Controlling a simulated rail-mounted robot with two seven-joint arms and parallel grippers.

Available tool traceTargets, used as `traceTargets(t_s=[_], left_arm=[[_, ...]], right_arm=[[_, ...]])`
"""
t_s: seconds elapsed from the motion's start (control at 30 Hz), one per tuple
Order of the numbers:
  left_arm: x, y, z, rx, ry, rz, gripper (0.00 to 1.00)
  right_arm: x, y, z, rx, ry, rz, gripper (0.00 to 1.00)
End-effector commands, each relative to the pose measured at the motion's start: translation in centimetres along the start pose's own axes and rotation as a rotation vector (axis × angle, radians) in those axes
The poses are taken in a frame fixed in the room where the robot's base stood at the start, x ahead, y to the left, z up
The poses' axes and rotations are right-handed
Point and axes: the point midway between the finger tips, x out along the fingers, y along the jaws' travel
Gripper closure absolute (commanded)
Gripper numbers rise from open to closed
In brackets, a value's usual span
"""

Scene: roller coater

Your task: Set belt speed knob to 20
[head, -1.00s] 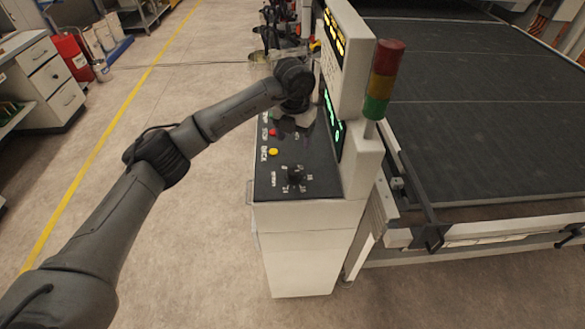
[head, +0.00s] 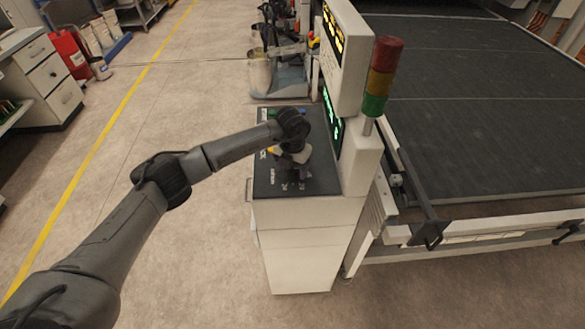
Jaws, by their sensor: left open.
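The roller coater's control panel (head: 264,188) is a dark, sloping top on a pale cabinet. The belt speed dial's white marks (head: 290,187) show near its front edge. The knob itself is mostly or wholly hidden behind my left gripper. My left gripper (head: 297,172) hangs over the panel at the dial, pointing down, with its jaws open. I cannot tell whether its fingers are around the knob or touching it. My right gripper is out of view.
The upright display housing (head: 342,65) with a red, yellow and green signal tower (head: 379,80) rises close to the right of my gripper. Panel buttons lie behind the wrist. The wide dark belt (head: 480,110) is further right. Open floor lies left of the cabinet.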

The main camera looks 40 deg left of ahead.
Motion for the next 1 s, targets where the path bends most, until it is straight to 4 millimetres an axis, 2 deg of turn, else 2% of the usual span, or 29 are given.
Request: traceTargets(t_s=[0.4, 0.9, 1.0], left_arm=[[0.48, -0.03, 0.00, 0.001, -0.001, 0.000, 0.32], [0.44, -0.03, 0.00, 0.001, -0.001, 0.000, 0.80], [0.44, -0.03, 0.00, 0.003, -0.001, 0.000, 0.81]], right_arm=[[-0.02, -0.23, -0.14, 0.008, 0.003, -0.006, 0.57], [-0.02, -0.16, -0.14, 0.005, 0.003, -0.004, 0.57], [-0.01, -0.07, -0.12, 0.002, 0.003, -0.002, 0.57]])
